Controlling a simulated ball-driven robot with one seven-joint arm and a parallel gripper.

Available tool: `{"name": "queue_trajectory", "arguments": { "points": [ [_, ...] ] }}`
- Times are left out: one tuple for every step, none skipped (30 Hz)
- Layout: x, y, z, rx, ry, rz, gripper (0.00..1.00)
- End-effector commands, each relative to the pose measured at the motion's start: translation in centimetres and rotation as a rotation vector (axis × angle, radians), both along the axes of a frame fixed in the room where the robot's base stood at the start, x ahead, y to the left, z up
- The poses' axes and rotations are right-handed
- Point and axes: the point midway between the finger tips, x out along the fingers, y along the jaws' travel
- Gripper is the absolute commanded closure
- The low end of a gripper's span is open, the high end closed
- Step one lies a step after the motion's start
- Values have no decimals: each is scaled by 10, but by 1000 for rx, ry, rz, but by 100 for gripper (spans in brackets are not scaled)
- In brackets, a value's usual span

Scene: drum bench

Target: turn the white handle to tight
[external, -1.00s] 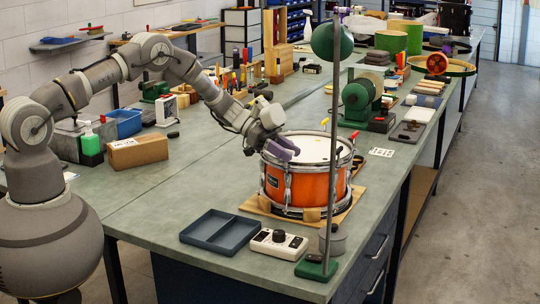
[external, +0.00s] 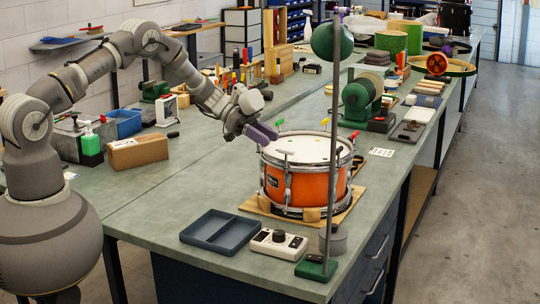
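The orange drum (external: 310,187) with a white head stands on a wooden board on the bench. The small white handle (external: 286,152) sits at the drum's near-left rim, its bar lying roughly level. My gripper (external: 266,133), with purple fingers, is above and beyond the white handle, over the drum's left rim and apart from the handle. The fingers overlap from this side, so whether they are open or shut is unclear. A green handle (external: 280,121), a yellow handle (external: 325,121) and a red handle (external: 355,134) stand around the rim.
A thin metal pole (external: 334,200) on a green base rises in front of the drum's right side, carrying a green ball (external: 332,41). A blue tray (external: 219,232) and a white control box (external: 279,243) lie in front. Bench left of the drum is clear.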

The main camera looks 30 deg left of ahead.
Motion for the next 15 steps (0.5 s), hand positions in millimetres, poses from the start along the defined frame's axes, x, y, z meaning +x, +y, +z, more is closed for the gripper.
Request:
{"name": "queue_trajectory", "arguments": {
  "points": [
    [6, -2, 1, 5, -3, 27, 62],
    [13, -5, 1, 11, -5, 59, 62],
    [28, -9, 3, 21, -6, 127, 62],
    [42, -12, 5, 28, -6, 197, 62],
    [60, -15, 7, 36, -3, 283, 62],
    [87, -18, 13, 41, 10, 425, 62],
    [109, -18, 19, 43, 26, 545, 62],
    [130, -17, 25, 36, 53, 677, 62],
    [157, -12, 34, 23, 100, 863, 62],
    [173, -6, 40, 5, 146, 1004, 62],
    [187, 1, 46, -16, 202, 1144, 62],
    [198, 10, 51, -49, 289, 1322, 62],
    [202, 16, 54, -75, 363, 1451, 62],
    [203, 21, 55, -100, 444, 1575, 62],
    [198, 26, 55, -132, 565, 1733, 62]
  ]
}}
